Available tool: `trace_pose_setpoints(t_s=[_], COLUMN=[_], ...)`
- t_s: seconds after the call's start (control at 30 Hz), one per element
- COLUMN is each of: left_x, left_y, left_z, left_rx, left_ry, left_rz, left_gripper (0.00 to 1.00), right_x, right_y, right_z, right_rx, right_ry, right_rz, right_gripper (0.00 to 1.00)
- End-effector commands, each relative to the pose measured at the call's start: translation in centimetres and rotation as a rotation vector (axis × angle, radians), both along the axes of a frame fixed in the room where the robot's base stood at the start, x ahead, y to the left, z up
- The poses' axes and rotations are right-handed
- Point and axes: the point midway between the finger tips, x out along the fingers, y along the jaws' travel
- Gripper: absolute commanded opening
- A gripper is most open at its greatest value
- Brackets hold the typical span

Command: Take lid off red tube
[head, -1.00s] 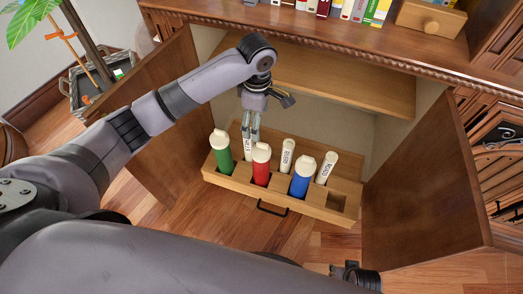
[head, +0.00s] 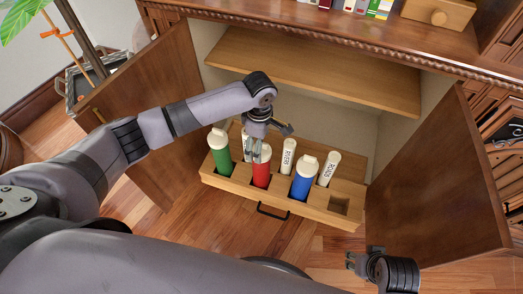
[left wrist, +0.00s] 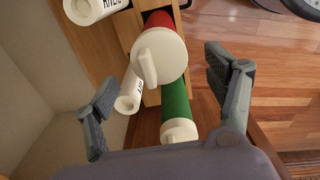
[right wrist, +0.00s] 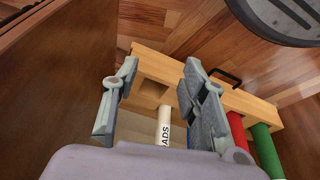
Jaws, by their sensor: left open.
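The red tube (head: 261,174) stands upright in a wooden rack (head: 345,188), with its cream lid (head: 265,153) on. The left wrist view shows the lid (left wrist: 160,56) with its raised grip tab, and a little of the red body (left wrist: 159,19). My left gripper (head: 254,154) is above and behind the red tube; its fingers partly cover the lid in the head view. It is open, its fingers apart on either side of the lid in its wrist view, not visibly closed on it. My right gripper (head: 354,261) is open and empty, low in front of the right cabinet door.
The rack also holds a green tube (head: 220,158), a blue tube (head: 302,181) and several white labelled rolls (head: 328,169). Open cabinet doors stand left (head: 160,110) and right (head: 440,180). A shelf (head: 320,75) hangs above the rack. The floor in front is clear.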

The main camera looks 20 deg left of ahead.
Motion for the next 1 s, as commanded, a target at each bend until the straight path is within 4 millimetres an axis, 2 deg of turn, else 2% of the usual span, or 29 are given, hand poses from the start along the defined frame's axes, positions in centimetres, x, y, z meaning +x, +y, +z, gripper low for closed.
trace_pose_setpoints(t_s=[0.03,0.2,0.47,1.0], left_x=[0.0,0.0,0.0,0.0], left_y=[0.1,0.0,0.0,0.0], left_z=[-0.8,-1.7,-1.7,-1.7], left_rx=[0.002,0.001,0.000,0.000], left_ry=[0.001,0.000,0.000,0.000], left_rz=[0.000,0.000,0.000,-0.001], left_gripper=[0.78,0.78,0.78,0.42], right_x=[0.0,-0.2,-0.2,-0.2], right_y=[0.0,-0.1,-0.1,-0.1], right_z=[0.5,2.1,2.3,2.3], right_rx=[0.000,0.000,0.000,-0.001], right_ry=[-0.006,-0.010,-0.010,-0.010], right_rz=[0.000,-0.001,-0.002,-0.002], right_gripper=[0.40,0.40,0.40,0.40])
